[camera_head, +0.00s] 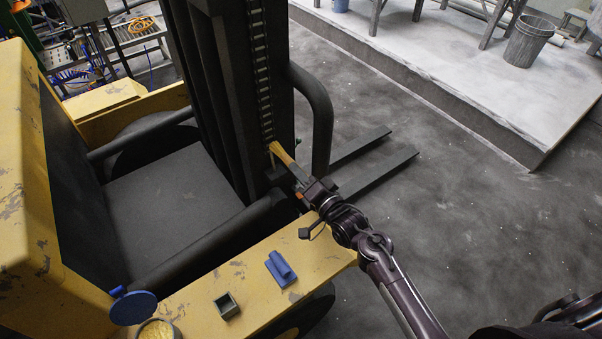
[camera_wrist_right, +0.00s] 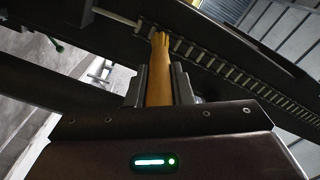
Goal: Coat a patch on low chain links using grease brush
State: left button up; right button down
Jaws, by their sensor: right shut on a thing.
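The lift chain (camera_head: 261,60) runs down the dark mast of a yellow forklift in the head view. It crosses diagonally in the right wrist view (camera_wrist_right: 215,62). My right gripper (camera_head: 302,185) is shut on the grease brush (camera_head: 282,155), which has a yellow-orange handle. In the wrist view the brush (camera_wrist_right: 159,75) points away from the jaws, its far end at or very near the chain links; I cannot tell whether it touches. Its bristles and any grease on the links are not clear. My left gripper is not in view.
On the yellow forklift ledge (camera_head: 190,305) sit a blue block-like thing (camera_head: 281,268), a small dark square box (camera_head: 226,306) and an open tub of yellow grease (camera_head: 157,331) beside a blue round lid (camera_head: 134,307). A curved black bar (camera_head: 322,110) stands right of the mast. Forks (camera_head: 375,175) extend low over open floor.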

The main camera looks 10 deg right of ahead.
jog(key=shift+w, duration=0.1)
jog(key=shift+b+x, duration=0.4)
jog(key=shift+x, duration=0.5)
jog(key=shift+r, duration=0.1)
notch_tip(320, 180, up, 4)
jog(key=p, duration=0.4)
notch_tip(320, 180, up, 5)
jog(key=p, duration=0.5)
notch_tip(320, 180, up, 6)
jog(key=p, duration=0.5)
jog(key=shift+f+b, duration=5.3)
jog(key=shift+f, duration=2.35)
